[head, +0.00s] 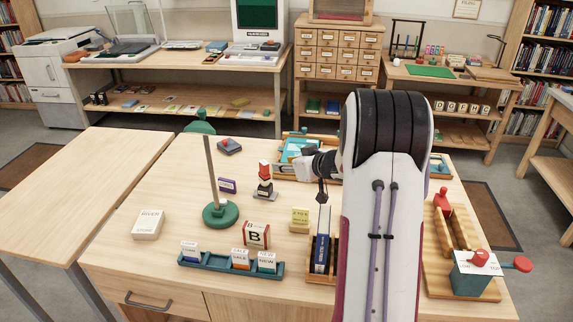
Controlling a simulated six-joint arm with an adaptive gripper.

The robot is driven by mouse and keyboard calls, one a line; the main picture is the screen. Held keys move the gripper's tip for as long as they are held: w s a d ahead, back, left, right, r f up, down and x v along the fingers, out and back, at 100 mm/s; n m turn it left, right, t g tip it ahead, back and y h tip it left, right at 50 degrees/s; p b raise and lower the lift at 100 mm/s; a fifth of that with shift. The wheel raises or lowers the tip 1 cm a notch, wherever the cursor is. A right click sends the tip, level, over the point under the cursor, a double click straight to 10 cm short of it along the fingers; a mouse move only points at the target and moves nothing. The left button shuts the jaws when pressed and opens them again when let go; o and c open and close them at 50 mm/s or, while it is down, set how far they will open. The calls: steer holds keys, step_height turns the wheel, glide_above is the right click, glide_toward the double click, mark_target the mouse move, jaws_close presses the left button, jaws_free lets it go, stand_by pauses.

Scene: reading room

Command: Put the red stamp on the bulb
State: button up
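A small red-topped piece (264,172) with a pale band stands upright on a dark base on the table, left of my gripper; it looks like the red stamp, but it is too small to be sure. A green desk lamp (220,214) stands left of it, with its green shade (199,128) on top; no bulb can be made out. My gripper (322,198) points down above a blue-and-white upright item (321,245) in a wooden holder. Its fingers are small and dark, so their opening and any contact with that item are unclear.
A teal rack (230,267) with labelled blocks lies at the front, behind it a letter block (256,235). A yellow block (299,220) stands near the holder. A wooden rack (452,240) and a red-handled device (478,272) are right. The table's left part is mostly clear.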

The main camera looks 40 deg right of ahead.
steer(key=shift+r, duration=0.15)
steer(key=s+a+r+m+g+h, duration=0.1)
steer(key=s+a+r+h, duration=0.1)
steer(key=s+a+r, duration=0.5)
steer(key=s+a+r+m+g+h, duration=0.1)
steer(key=s+a+r+h, duration=0.2)
steer(key=a+r, duration=0.35)
steer(key=s+a+f+n+g+y, duration=0.1)
steer(key=s+a+g+y, duration=0.1)
steer(key=s+a, duration=0.7)
steer(key=s+a+f+n+g+y, duration=0.1)
steer(key=s+a+f+g+y, duration=0.1)
steer(key=s+a, duration=0.8)
steer(key=s+y, duration=0.1)
steer(key=s, duration=0.8)
steer(key=shift+a+f+g, duration=0.3)
